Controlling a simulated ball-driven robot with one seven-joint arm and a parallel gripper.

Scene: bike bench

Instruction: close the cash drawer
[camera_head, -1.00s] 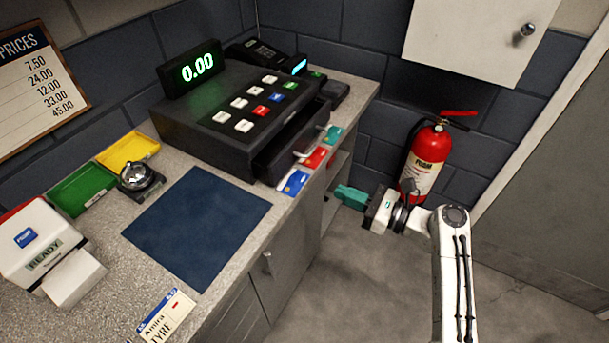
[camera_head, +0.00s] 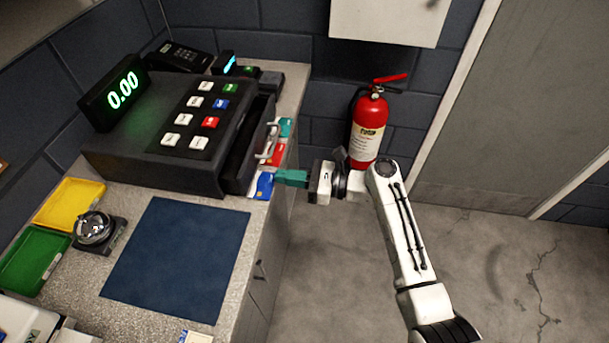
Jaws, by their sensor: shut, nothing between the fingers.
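The black cash register (camera_head: 150,160) stands on the counter with its green display reading 0.00. Its cash drawer (camera_head: 245,158) sticks out from the register's right side, with a pale handle (camera_head: 268,145) on its front. My gripper (camera_head: 278,178) has teal fingers and is shut and empty. It is at the counter's right edge, just right of the drawer front and below the handle in the picture. I cannot tell whether the fingertips touch the drawer or the cards beside it.
Blue (camera_head: 261,185), red (camera_head: 277,155) and teal cards lie along the counter edge by the drawer. A blue mat (camera_head: 175,258), a bell (camera_head: 95,229) and green and yellow trays are nearer. A red fire extinguisher (camera_head: 369,125) stands behind my arm. The floor at right is clear.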

